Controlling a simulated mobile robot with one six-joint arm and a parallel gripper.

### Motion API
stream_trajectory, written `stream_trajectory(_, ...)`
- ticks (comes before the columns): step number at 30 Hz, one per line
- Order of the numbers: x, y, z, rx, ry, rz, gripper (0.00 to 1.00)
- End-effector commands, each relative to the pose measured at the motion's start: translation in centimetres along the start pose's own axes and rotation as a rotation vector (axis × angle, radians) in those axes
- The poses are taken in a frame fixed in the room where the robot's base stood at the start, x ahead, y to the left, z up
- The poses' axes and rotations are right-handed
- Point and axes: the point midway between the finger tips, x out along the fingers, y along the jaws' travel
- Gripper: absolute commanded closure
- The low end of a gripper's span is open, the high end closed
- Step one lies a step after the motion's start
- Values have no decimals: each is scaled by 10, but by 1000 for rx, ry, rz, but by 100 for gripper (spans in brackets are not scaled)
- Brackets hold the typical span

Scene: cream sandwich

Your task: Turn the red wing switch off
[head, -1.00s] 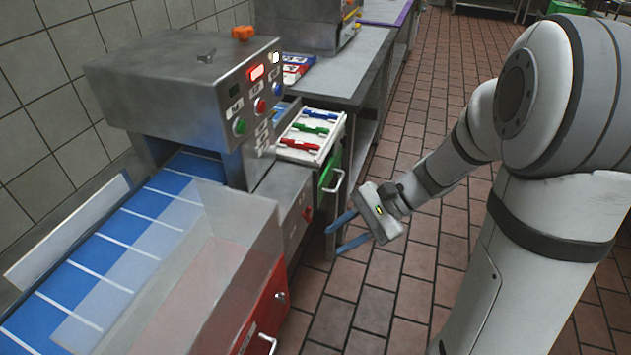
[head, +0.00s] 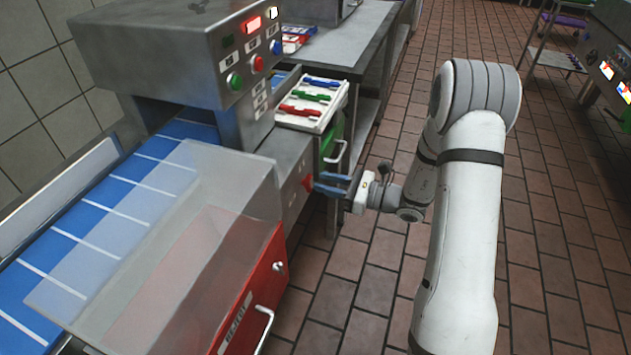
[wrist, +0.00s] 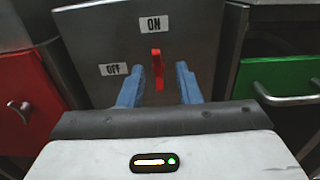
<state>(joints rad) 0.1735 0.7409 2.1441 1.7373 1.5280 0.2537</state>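The red wing switch (wrist: 157,68) is upright on a grey metal panel (wrist: 203,45) in the wrist view. It points up toward the ON label (wrist: 153,24); the OFF label (wrist: 113,69) is to its left. My gripper (wrist: 160,82) is open, with one blue finger on each side of the switch and a visible gap to each. In the head view the switch (head: 307,182) shows as a small red patch on the machine's side, just left of my gripper (head: 319,184). Whether the fingers reach past the switch in depth is hard to tell.
A red REJECT drawer (head: 255,290) with a handle is at the near left of the panel. A green drawer (wrist: 285,88) with a metal handle is to the right. A tray with coloured tools (head: 311,104) sits above it. Tiled floor lies open around my arm.

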Motion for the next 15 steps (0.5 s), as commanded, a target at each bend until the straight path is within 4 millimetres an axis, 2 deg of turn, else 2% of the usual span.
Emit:
stream_trajectory(3, 16, 1, 0, 0, 0, 3, 69)
stream_trajectory(6, 23, 0, 0, 0, 0, 1, 69)
stream_trajectory(15, 25, 0, 0, 0, 1, -1, 69)
